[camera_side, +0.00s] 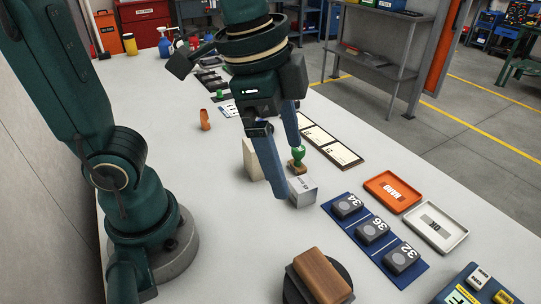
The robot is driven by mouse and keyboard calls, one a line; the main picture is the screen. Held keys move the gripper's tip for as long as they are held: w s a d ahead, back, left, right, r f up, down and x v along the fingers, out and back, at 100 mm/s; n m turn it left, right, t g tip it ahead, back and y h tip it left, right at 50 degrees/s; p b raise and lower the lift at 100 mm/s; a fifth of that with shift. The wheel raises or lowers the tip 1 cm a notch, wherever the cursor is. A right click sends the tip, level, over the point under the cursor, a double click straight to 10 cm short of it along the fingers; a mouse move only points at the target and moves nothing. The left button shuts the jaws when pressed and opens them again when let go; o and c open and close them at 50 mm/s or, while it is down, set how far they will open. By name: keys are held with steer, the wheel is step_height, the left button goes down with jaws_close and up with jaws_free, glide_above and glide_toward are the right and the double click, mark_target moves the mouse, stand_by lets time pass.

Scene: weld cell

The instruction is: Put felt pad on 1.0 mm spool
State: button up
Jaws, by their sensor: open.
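My gripper (288,169) points down over the middle of the table with its two blue fingers spread apart. A green-handled piece with a brown base (298,157) stands by the right fingertip, and a light grey block (303,190) with small lettering sits beside the left fingertip. A beige upright block (250,159) is partly hidden behind the left finger. I see nothing held between the fingers; whether they touch these pieces I cannot tell. I cannot tell which thing is the felt pad, and no spool marked 1.0 mm can be read.
A blue mat (373,225) carries black numbered blocks, with an orange tray (393,187) and a white tray (436,228) to its right. A brown block (320,276) rests on a dark round base in front. An orange piece (205,120) stands farther back. The left-centre table is clear.

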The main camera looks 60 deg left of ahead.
steer(key=s+a+f+n+t+y, duration=0.1)
steer(key=s+a+f+n+t, duration=0.2)
steer(key=a+n, duration=0.4)
steer(key=shift+n, duration=0.9)
steer(key=shift+s, duration=0.1)
